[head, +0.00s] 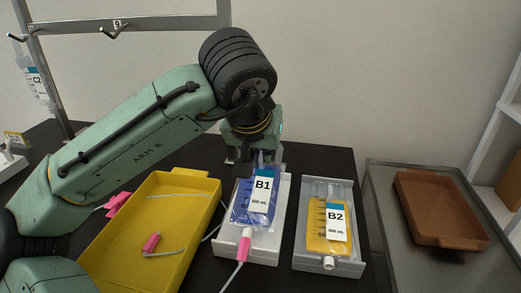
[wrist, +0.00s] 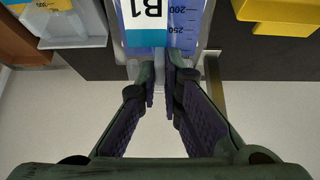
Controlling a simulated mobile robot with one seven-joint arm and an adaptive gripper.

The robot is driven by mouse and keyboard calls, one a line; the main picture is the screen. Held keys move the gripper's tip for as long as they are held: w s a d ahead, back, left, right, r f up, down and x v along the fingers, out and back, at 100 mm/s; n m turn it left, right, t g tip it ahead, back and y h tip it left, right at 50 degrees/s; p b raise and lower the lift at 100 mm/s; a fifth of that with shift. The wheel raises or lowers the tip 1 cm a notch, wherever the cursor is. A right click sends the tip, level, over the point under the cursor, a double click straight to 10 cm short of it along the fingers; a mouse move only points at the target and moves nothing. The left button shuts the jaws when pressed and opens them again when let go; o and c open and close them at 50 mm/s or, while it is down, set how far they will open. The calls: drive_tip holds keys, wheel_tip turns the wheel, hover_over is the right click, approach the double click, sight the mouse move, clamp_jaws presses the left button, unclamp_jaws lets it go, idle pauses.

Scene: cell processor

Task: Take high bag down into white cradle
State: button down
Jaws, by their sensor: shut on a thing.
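A blue bag labelled B1 (head: 256,203) hangs from my gripper (head: 256,164), which is shut on its top end. The bag is in front of or over the white cradle (head: 281,221); I cannot tell whether it touches it. A pink clip and a tube are at its lower end. In the wrist view my gripper (wrist: 165,88) has its fingertips closed at the end of the bag (wrist: 180,22), beside the label. The bag's upper edge is partly hidden by the fingers.
A grey cradle (head: 353,258) with a yellow bag B2 (head: 329,225) stands to the right. A yellow tray (head: 187,184) with a pink clip is to the left. A metal rail with hooks (head: 116,31) is at upper left, with bag C2 (head: 36,82). A brown tray (head: 428,235) lies on the right cart.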

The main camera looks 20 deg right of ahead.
drive_tip(key=c, duration=1.7)
unclamp_jaws()
drive_tip(key=shift+o, duration=0.2)
drive_tip(key=shift+r, duration=0.1)
